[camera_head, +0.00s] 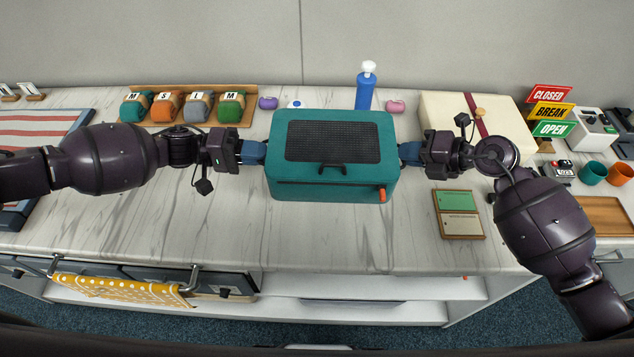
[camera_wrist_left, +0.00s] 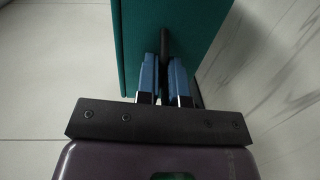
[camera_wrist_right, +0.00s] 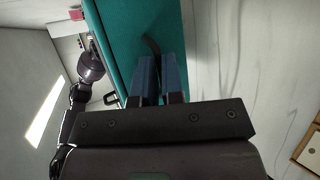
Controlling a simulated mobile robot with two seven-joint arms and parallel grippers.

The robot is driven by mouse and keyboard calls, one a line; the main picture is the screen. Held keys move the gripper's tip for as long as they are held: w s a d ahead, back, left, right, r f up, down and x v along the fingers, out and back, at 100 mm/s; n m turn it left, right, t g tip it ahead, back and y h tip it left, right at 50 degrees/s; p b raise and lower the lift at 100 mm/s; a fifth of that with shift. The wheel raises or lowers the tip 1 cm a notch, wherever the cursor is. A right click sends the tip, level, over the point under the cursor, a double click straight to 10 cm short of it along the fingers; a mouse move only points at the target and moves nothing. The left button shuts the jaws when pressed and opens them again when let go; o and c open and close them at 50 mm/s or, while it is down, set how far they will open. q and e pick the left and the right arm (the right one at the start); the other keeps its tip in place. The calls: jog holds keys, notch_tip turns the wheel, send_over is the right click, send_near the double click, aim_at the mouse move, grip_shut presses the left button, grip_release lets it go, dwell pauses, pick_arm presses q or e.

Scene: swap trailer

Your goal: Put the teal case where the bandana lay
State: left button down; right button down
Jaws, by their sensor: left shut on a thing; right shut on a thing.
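The teal case (camera_head: 285,190) is in the middle of the head view, upright, with a dark mesh top, a black front handle and an orange tag. My left gripper (camera_head: 262,153) is shut on a dark side handle (camera_wrist_left: 165,42) of the case. My right gripper (camera_head: 402,153) is shut on the opposite side handle (camera_wrist_right: 151,44). I cannot tell whether the case's underside touches the counter. A yellow cloth with white dots (camera_head: 120,289), which looks like the bandana, hangs over a rail at the counter's front, lower left.
Behind the case stand a blue bottle (camera_head: 365,92) and a tray of rolled cloths (camera_head: 248,92). A cream box (camera_head: 450,107) is close behind my right gripper. A green and tan board (camera_head: 459,214) lies at right. The marble counter (camera_head: 200,225) is clear in front and front left.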

pick_arm(q)
jog(key=shift+r, duration=0.15)
dwell(0.3)
